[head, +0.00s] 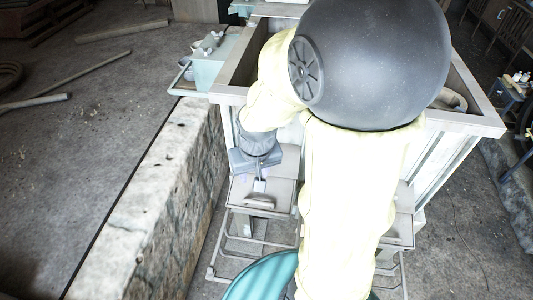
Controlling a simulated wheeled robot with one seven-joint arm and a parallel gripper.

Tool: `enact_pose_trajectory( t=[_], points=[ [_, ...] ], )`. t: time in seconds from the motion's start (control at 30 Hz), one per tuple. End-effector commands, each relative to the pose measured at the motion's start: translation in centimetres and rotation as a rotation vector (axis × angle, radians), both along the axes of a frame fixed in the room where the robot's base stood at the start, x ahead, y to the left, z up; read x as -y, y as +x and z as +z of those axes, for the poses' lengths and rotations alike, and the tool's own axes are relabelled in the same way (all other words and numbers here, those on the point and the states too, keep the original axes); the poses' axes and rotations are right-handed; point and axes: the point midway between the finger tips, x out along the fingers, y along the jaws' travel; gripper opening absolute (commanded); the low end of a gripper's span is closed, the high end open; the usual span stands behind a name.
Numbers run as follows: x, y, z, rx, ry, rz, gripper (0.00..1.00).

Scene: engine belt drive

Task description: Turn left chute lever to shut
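My gripper (259,175) points down over the left chute (282,193), a pale grey box-like part on the front of the large hopper. Its fingers are small and partly hidden by the gripper's blue-grey body, so I cannot tell whether they are open or shut. A small pale piece (259,186), possibly the lever, shows right at the fingertips; I cannot tell whether they touch it. The right chute (402,232) is partly hidden behind my arm.
The open hopper (471,124) stands behind the chutes, its middle hidden by my arm. A low stone wall (160,205) runs along the left. Pipes (35,102) lie on the left floor.

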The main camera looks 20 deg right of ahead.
Motion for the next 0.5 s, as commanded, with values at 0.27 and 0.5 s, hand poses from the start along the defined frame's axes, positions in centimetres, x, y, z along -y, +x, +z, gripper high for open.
enact_pose_trajectory(
  t=[0.27, 0.5],
  points=[
    [4.8, 9.5, 2.6, -0.106, 0.031, -0.269, 0.4],
    [9.4, 14.8, 2.8, -0.18, 0.055, -0.473, 0.4]
  ],
)
